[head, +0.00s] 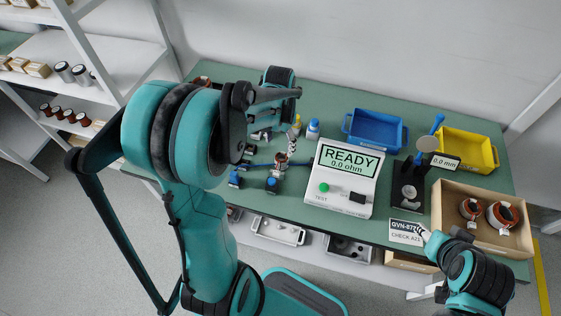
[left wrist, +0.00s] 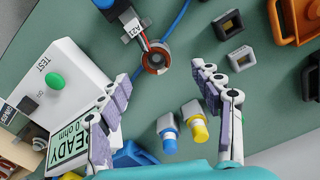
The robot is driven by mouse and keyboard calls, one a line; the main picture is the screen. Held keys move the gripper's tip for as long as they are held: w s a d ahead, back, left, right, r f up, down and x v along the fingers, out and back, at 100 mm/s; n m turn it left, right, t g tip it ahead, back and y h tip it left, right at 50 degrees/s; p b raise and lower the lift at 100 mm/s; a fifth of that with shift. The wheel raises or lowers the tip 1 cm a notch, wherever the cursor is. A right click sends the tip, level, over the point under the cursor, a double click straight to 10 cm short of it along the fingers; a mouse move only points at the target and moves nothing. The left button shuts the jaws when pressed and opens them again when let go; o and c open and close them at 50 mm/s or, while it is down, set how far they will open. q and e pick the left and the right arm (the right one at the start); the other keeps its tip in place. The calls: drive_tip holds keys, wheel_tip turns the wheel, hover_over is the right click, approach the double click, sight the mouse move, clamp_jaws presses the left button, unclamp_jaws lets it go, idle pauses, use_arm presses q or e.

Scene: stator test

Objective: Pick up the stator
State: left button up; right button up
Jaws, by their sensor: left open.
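A small copper-wound stator (head: 280,160) stands on the green bench left of the test box; it also shows in the left wrist view (left wrist: 156,60). Two more stators (head: 471,208) (head: 504,214) lie in a wooden tray. My right gripper (head: 425,236) is at the bench's front right; its opening is unclear.
The test box (head: 348,178) reads READY 0.0 ohm. Blue-topped clamps (head: 272,184) and blue cables lie near the stator. Blue-capped and yellow-capped bottles (left wrist: 197,132) stand close to my left fingers. A blue bin (head: 375,130), yellow bin (head: 466,148) and gauge (head: 410,185) stand right.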

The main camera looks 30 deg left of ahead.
sight(281, 157)
use_arm(q)
drive_tip(key=f+b, duration=0.1)
drive_tip(key=f, duration=0.1)
drive_tip(key=f+b, duration=0.1)
drive_tip(key=f, duration=0.1)
drive_tip(key=f+b, duration=0.1)
drive_tip(key=f, duration=0.1)
drive_tip(key=shift+s+d+f, duration=0.1)
drive_tip(key=shift+d+f, duration=0.2)
drive_tip(key=shift+d, duration=0.05)
drive_tip(key=shift+f, duration=0.4)
drive_tip(key=shift+r, duration=0.1)
drive_tip(key=shift+c, duration=0.9)
drive_tip(key=c, duration=1.2)
